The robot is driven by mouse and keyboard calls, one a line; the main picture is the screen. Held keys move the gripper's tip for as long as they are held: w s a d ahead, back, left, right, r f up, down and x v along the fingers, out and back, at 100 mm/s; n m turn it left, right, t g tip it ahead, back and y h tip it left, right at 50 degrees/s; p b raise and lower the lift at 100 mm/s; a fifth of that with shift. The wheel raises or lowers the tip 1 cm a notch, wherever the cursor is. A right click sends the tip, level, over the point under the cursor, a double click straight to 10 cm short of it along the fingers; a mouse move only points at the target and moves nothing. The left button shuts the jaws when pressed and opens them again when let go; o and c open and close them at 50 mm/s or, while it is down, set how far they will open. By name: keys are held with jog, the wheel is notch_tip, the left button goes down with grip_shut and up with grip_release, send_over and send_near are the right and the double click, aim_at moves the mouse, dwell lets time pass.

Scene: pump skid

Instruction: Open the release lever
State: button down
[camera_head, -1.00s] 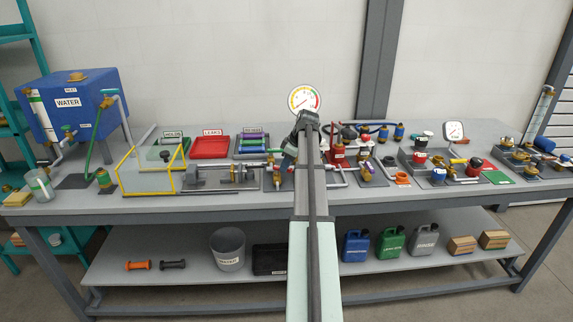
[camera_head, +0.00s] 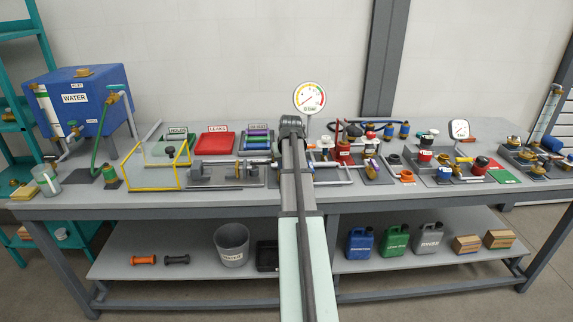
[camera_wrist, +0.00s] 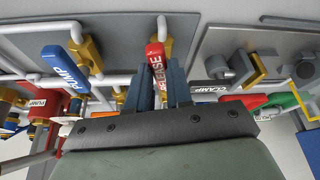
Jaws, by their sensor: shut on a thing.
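The release lever (camera_wrist: 155,54) has a red handle with white "RELEASE" lettering. In the wrist view it stands between the two blue-grey fingers of my gripper (camera_wrist: 160,74), which are shut on its handle. The lever's upper end shows beyond the fingertips, beside a brass fitting on white pipe. In the head view my own arm hides the lever and the fingers.
In the wrist view a blue pump lever (camera_wrist: 66,68) stands close to the left, and a grey clamp (camera_wrist: 238,70) to the right. In the head view a round gauge (camera_head: 309,98) rises just behind my wrist. Pipes and valves crowd both sides.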

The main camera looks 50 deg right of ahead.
jog(key=shift+w+a+m+h, duration=0.15)
jog(key=shift+m+h, duration=0.05)
jog(key=shift+m, duration=0.4)
jog(key=shift+w+a+m+h, duration=0.15)
jog(key=shift+m+h, duration=0.05)
jog(key=shift+m, duration=0.4)
jog(key=shift+g, duration=0.3)
jog(key=c, duration=1)
grip_release()
jog(key=shift+r, duration=0.1)
jog(key=v, duration=1.3)
jog(key=shift+s+a+r, duration=0.1)
jog(key=shift+a+r, duration=0.1)
jog(key=shift+r, duration=0.1)
jog(key=shift+f, duration=0.1)
